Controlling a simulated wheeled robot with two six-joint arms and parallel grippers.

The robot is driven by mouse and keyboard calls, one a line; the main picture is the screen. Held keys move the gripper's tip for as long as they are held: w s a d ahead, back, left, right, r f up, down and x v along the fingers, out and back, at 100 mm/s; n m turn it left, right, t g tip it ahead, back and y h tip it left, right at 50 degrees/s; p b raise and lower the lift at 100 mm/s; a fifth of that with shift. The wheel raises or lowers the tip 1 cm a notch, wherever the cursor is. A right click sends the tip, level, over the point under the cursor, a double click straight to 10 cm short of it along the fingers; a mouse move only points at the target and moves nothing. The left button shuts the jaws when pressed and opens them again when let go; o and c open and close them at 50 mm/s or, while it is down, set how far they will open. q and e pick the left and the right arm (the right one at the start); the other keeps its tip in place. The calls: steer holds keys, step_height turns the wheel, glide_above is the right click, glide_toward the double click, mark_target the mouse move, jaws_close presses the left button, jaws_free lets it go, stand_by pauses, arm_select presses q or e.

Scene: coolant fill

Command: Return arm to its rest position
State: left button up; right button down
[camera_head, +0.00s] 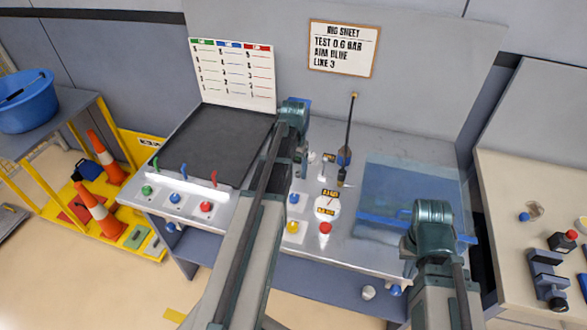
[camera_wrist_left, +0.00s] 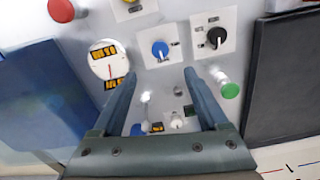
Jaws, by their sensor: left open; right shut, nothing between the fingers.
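My left gripper (camera_head: 300,160) is over the middle of the grey bench panel in the head view, its fingers largely hidden by my arm. In the left wrist view my left gripper (camera_wrist_left: 159,73) is open and empty, its two fingers apart above the panel. Between and around them are a blue knob (camera_wrist_left: 160,48), a black knob (camera_wrist_left: 216,38), a round gauge (camera_wrist_left: 108,62) and a green button (camera_wrist_left: 230,90). My right gripper (camera_head: 408,245) is at the front right, by the clear blue tray (camera_head: 400,180). It is shut and empty; its fingertips are hard to make out.
A dark mat (camera_head: 215,140) lies at the bench's left, with coloured levers before it. An upright rod (camera_head: 348,130) stands behind the panel. A red button (camera_head: 325,228) is near the front edge. Side benches stand left and right; a yellow cart (camera_head: 130,225) holds cones.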

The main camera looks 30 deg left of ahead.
arm_select(q)
steer(key=shift+d, duration=0.1)
steer(key=s+d+f+m+b, duration=0.1)
steer(key=s+d, duration=0.4)
steer(key=d, duration=0.5)
steer(key=s+d+f+m+b, duration=0.2)
steer(key=s+d, duration=0.3)
steer(key=d, duration=0.5)
steer(key=s+d+f+m+y+b, duration=0.1)
steer(key=s+d+f+b, duration=0.1)
steer(key=s+d, duration=0.4)
steer(key=d, duration=0.4)
steer(key=shift+d+f+m+b, duration=0.25)
steer(key=shift+f+m+b, duration=0.05)
steer(key=shift+m+b, duration=0.1)
